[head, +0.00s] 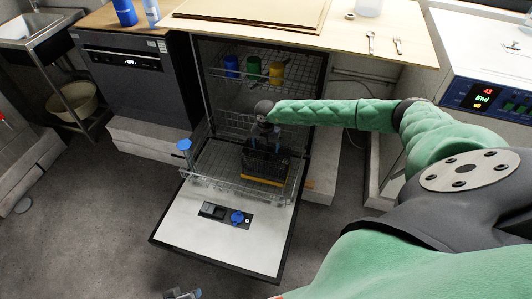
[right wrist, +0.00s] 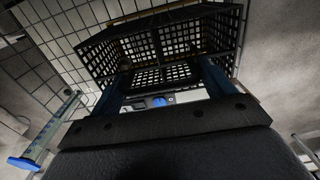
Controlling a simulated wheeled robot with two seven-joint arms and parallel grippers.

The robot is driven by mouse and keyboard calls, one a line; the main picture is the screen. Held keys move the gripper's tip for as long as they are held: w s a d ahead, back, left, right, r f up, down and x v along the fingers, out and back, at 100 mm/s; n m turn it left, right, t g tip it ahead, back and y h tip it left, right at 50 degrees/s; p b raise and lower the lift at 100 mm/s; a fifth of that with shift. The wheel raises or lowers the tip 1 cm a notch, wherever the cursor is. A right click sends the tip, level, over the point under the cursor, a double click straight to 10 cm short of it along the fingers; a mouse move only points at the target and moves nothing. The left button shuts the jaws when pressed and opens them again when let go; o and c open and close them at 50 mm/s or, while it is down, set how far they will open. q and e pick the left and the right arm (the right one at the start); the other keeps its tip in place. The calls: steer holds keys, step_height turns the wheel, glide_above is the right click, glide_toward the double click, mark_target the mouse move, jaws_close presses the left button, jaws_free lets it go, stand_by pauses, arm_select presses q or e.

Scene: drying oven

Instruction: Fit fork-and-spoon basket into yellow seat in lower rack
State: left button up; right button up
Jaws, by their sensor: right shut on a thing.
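The black lattice fork-and-spoon basket (head: 262,162) is over the front right part of the lower rack (head: 212,172). It also fills the upper middle of the right wrist view (right wrist: 165,45). The yellow seat (head: 264,181) shows as a strip along the basket's lower front edge; the rest is hidden by the basket. I cannot tell whether the basket touches the seat. My right gripper (head: 266,134) is above the basket, shut on it, with blue fingers at both sides in the wrist view. A bit of what looks like my left gripper (head: 183,294) shows at the bottom edge.
The dishwasher door (head: 185,228) is folded down, with a dispenser panel and blue cap (head: 237,217). The upper rack (head: 265,77) holds blue, green and yellow cups. A counter (head: 300,25) is above.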

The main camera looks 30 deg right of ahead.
mark_target(266, 152)
steer(key=shift+f, duration=1.95)
arm_select(q)
steer(key=shift+s+a+r, duration=0.15)
steer(key=shift+a+r, duration=0.15)
steer(key=shift+a, duration=0.05)
arm_select(e)
steer(key=shift+f, duration=0.55)
steer(key=o, duration=1.3)
